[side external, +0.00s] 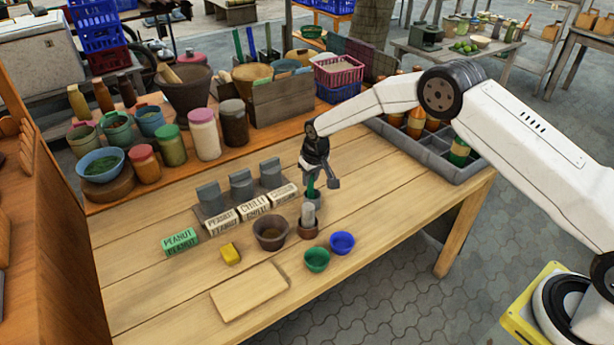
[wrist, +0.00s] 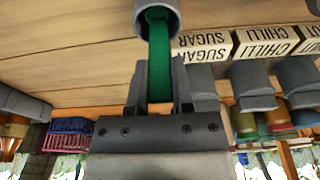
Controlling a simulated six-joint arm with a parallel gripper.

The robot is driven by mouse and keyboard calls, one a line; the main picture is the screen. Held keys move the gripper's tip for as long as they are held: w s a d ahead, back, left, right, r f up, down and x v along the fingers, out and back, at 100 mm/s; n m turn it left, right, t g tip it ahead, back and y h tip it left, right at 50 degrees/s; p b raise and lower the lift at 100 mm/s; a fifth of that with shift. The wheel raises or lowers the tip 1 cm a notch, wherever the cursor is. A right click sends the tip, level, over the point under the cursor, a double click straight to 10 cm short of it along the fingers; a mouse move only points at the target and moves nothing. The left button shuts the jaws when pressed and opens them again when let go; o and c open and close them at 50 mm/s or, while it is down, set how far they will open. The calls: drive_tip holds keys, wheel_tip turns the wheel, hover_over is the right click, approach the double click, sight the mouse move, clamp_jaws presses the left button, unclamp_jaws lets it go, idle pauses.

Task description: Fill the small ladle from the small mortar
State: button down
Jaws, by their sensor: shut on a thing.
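A green handle (wrist: 158,60), which looks like that of the small ladle, stands upright in a grey cylindrical holder (wrist: 156,14). In the side view the green handle (side external: 311,184) shows between my gripper (side external: 316,180) and the holder (side external: 313,198). In the wrist view my gripper (wrist: 159,88) is shut on the handle. The lower end of the ladle is hidden inside the holder. The small mortar (side external: 271,234) is a brown bowl on the table, front left of the holder. Its contents are too dark to tell.
A pale pestle-like piece (side external: 308,215) on a brown base stands just in front of the holder. Grey containers (side external: 241,186) with labelled blocks (side external: 254,207) stand left.

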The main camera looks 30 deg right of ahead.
drive_tip(key=shift+r, duration=2.85)
drive_tip(key=shift+a, duration=0.1)
drive_tip(key=s+a+r, duration=0.2)
drive_tip(key=a, duration=0.6)
drive_tip(key=s+a+r, duration=0.2)
drive_tip(key=s+a, duration=0.1)
drive_tip(key=a, duration=0.5)
drive_tip(key=shift+r, duration=0.2)
drive_tip(key=shift+d+f, duration=0.1)
drive_tip(key=shift+f, duration=0.1)
drive_tip(key=shift+f, duration=4.45)
drive_tip(key=shift+f, duration=0.3)
drive_tip(key=shift+f, duration=0.15)
